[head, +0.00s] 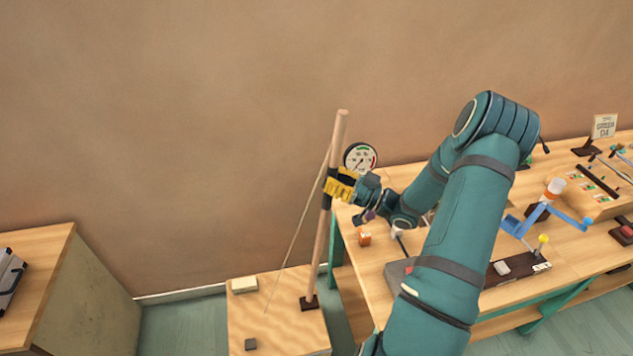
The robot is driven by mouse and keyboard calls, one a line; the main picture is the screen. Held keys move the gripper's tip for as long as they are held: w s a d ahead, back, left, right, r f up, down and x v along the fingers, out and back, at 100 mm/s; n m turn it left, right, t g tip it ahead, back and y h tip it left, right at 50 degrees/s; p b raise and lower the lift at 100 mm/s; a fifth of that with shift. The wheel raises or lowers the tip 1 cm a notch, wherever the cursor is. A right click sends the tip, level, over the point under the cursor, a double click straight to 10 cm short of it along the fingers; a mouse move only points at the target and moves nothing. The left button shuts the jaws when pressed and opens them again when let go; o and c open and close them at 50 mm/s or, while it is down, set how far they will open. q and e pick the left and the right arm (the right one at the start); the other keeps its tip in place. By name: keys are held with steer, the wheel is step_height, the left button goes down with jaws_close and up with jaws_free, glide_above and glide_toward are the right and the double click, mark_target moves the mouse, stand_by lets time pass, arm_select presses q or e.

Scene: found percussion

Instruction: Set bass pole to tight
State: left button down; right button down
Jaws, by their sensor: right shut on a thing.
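The bass pole (321,243) is a wooden stick standing on a low wooden box (266,311), its foot in a dark socket (310,302). It leans slightly to the right at the top. A thin string (295,233) runs from the upper pole down to the box top and looks straight. A round dial gauge (360,159) with a white face is just right of the pole; its needle is too small to read surely. My right gripper (340,185) is shut on the pole at a dark band in its upper part, and its yellow fingers hide that stretch. My left gripper is not in view.
Another cabinet (40,272) stands at the left. The floor between it and the box is clear.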

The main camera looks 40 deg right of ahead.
steer(key=shift+s+d+r+h, duration=0.1)
steer(key=shift+d+h, duration=0.2)
steer(key=shift+d, duration=0.05)
steer(key=c, duration=0.8)
jaws_free()
steer(key=shift+c, duration=0.2)
steer(key=shift+o, duration=0.3)
steer(key=shift+s+d, duration=0.15)
steer(key=shift+d, duration=0.05)
steer(key=shift+a, duration=0.1)
steer(key=v, duration=1.2)
steer(key=shift+f, duration=0.25)
